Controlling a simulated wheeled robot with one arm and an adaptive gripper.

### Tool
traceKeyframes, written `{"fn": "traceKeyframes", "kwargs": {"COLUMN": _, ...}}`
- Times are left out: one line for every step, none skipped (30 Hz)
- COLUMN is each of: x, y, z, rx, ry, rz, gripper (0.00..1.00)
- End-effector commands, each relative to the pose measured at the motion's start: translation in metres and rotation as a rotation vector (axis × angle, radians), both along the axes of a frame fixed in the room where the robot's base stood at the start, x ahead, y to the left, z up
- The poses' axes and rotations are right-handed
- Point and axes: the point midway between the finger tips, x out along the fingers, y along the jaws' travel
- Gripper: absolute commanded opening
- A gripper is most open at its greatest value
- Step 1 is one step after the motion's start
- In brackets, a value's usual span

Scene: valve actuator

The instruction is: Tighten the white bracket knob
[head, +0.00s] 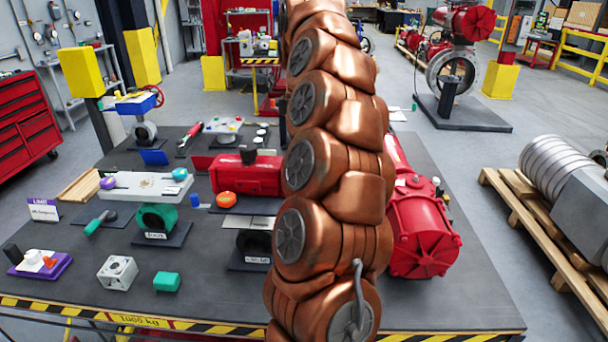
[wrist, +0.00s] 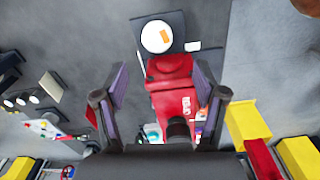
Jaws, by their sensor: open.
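I cannot tell which part is the task's knob. In the wrist view my gripper (wrist: 160,82) is open and empty, its fingers spread apart above a red actuator (wrist: 172,92). No bracket shows clearly between the fingers. In the head view my copper arm hides the gripper.
The black workbench (head: 215,294) holds a red actuator with an orange knob (head: 225,199), a white block (head: 117,271) and a purple base (head: 40,264). A large red cylinder (head: 418,230) stands right of my arm. A pallet (head: 540,235) stands on the floor at right.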

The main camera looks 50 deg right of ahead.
Motion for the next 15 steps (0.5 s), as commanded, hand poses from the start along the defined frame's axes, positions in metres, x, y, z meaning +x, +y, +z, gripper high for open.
{"fn": "traceKeyframes", "kwargs": {"x": -0.001, "y": -0.004, "z": 0.0, "rx": 0.0, "ry": 0.0, "rz": -0.003, "gripper": 0.71}}
{"fn": "traceKeyframes", "kwargs": {"x": -0.002, "y": -0.005, "z": 0.0, "rx": -0.001, "ry": 0.001, "rz": -0.004, "gripper": 0.71}}
{"fn": "traceKeyframes", "kwargs": {"x": -0.002, "y": -0.006, "z": -0.001, "rx": 0.0, "ry": 0.001, "rz": -0.004, "gripper": 0.71}}
{"fn": "traceKeyframes", "kwargs": {"x": -0.002, "y": -0.007, "z": -0.001, "rx": 0.0, "ry": 0.002, "rz": -0.004, "gripper": 0.71}}
{"fn": "traceKeyframes", "kwargs": {"x": -0.003, "y": -0.007, "z": -0.002, "rx": 0.0, "ry": 0.002, "rz": -0.004, "gripper": 0.71}}
{"fn": "traceKeyframes", "kwargs": {"x": -0.003, "y": -0.007, "z": -0.004, "rx": 0.0, "ry": 0.002, "rz": -0.004, "gripper": 0.71}}
{"fn": "traceKeyframes", "kwargs": {"x": -0.003, "y": -0.007, "z": -0.005, "rx": -0.001, "ry": 0.002, "rz": -0.004, "gripper": 0.71}}
{"fn": "traceKeyframes", "kwargs": {"x": -0.002, "y": -0.007, "z": -0.006, "rx": -0.001, "ry": 0.002, "rz": -0.003, "gripper": 0.71}}
{"fn": "traceKeyframes", "kwargs": {"x": -0.002, "y": -0.007, "z": -0.009, "rx": -0.002, "ry": 0.003, "rz": -0.003, "gripper": 0.71}}
{"fn": "traceKeyframes", "kwargs": {"x": -0.002, "y": -0.007, "z": -0.011, "rx": 0.0, "ry": 0.004, "rz": -0.002, "gripper": 0.71}}
{"fn": "traceKeyframes", "kwargs": {"x": -0.003, "y": -0.007, "z": -0.014, "rx": 0.0, "ry": 0.006, "rz": -0.002, "gripper": 0.71}}
{"fn": "traceKeyframes", "kwargs": {"x": -0.003, "y": -0.006, "z": -0.017, "rx": 0.001, "ry": 0.006, "rz": -0.003, "gripper": 0.71}}
{"fn": "traceKeyframes", "kwargs": {"x": -0.003, "y": -0.006, "z": -0.019, "rx": 0.001, "ry": 0.005, "rz": -0.003, "gripper": 0.71}}
{"fn": "traceKeyframes", "kwargs": {"x": -0.003, "y": -0.006, "z": -0.021, "rx": 0.001, "ry": 0.004, "rz": -0.002, "gripper": 0.71}}
{"fn": "traceKeyframes", "kwargs": {"x": -0.002, "y": -0.006, "z": -0.024, "rx": 0.001, "ry": 0.003, "rz": -0.002, "gripper": 0.71}}
